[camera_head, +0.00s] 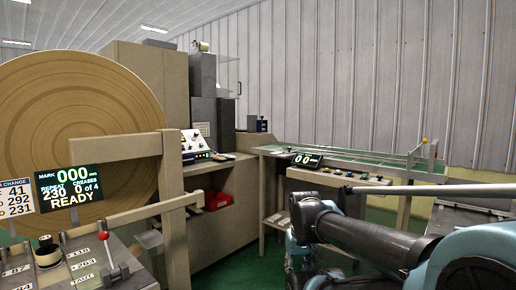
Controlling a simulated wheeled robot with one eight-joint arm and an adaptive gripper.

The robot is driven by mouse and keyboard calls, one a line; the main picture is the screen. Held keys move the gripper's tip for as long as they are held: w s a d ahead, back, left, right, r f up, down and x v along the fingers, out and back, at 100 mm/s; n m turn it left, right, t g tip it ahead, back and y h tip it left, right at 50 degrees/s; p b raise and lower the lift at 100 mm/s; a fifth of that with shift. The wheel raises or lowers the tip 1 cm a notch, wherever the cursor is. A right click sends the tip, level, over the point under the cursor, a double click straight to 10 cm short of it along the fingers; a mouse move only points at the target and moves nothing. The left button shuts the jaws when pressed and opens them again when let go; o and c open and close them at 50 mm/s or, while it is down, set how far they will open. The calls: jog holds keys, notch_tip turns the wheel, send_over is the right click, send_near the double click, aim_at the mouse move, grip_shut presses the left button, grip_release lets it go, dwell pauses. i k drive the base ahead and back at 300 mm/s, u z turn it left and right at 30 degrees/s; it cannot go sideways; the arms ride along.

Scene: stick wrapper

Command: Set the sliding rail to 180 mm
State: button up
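A long, narrow bench with a green bed (362,164) stands at centre right. Rails run along it, and a crosswise frame with small coloured knobs (424,148) stands at its right end. I cannot tell for certain which part is the sliding rail. A small tilted display (306,160) on the bench's front edge shows zeros; its other digits are too small to read. My teal and black arm reaches in from the lower right, in front of the bench. Its end drops toward the lower middle, and I cannot make out my gripper or its fingers.
A big tan roll (75,125) stands left. A screen (70,189) reads MARK 000 mm, REPEAT 230, READY. A panel with a red-knobbed lever (108,250) is at lower left. Several buttons (345,174) line the bench front. A grey bar (430,190) crosses at right.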

aim_at(402, 162)
jog(key=u, duration=0.05)
jog(key=i, duration=1.45)
jog(key=z, duration=0.4)
